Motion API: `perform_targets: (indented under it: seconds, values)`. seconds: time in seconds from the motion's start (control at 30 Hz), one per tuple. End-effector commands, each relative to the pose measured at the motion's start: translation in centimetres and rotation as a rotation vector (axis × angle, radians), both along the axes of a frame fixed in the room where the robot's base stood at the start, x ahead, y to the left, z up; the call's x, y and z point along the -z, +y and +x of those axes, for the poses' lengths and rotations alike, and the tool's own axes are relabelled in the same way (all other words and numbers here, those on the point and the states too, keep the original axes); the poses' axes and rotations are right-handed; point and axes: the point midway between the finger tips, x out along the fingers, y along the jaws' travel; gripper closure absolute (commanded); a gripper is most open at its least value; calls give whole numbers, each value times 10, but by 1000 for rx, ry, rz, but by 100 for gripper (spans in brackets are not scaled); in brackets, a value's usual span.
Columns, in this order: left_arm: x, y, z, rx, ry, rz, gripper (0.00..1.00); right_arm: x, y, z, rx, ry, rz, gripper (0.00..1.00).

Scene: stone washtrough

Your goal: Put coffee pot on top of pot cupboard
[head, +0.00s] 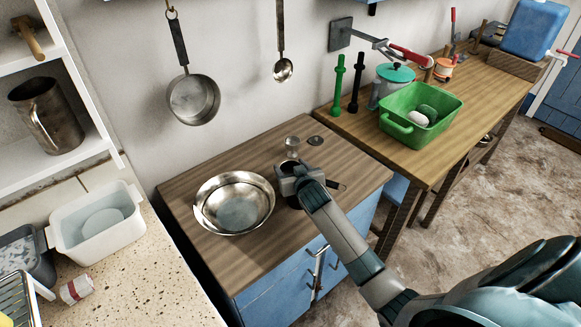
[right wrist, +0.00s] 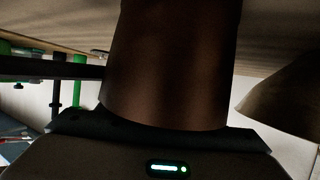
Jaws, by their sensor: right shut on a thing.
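The pot cupboard (head: 262,281) is a low blue cupboard with a brown wooden top, in the middle of the head view. My right gripper (head: 300,178) is over the right part of that top and shut on a dark object, which I take to be the coffee pot (head: 293,202). The gripper hides most of it in the head view. In the right wrist view its dark brown, rounded body (right wrist: 170,65) fills the middle, between the fingers. It looks upright and close to the wooden top; I cannot tell whether it touches. My left gripper is out of view.
A metal bowl (head: 234,203) stands on the cupboard top, just left of my gripper. A small shiny item (head: 292,146) and a dark disc (head: 315,141) lie behind. A pan (head: 194,99) and ladle (head: 283,69) hang above. A green basin (head: 440,104) stands on the table at right.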

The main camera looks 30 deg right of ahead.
Motion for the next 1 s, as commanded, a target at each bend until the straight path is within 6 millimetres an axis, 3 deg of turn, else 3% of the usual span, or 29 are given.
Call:
perform_targets:
  seconds: [0.2,0.23,0.3,0.73,1.0]
  values:
    - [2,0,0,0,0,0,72,2,0,0,0,-1,0,74]
    - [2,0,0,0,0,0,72,3,0,0,0,0,0,39]
    - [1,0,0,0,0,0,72,3,0,0,0,0,0,23]
    - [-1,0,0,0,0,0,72,-2,0,0,0,-1,-1,23]
    - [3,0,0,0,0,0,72,-7,4,-19,0,-2,0,23]
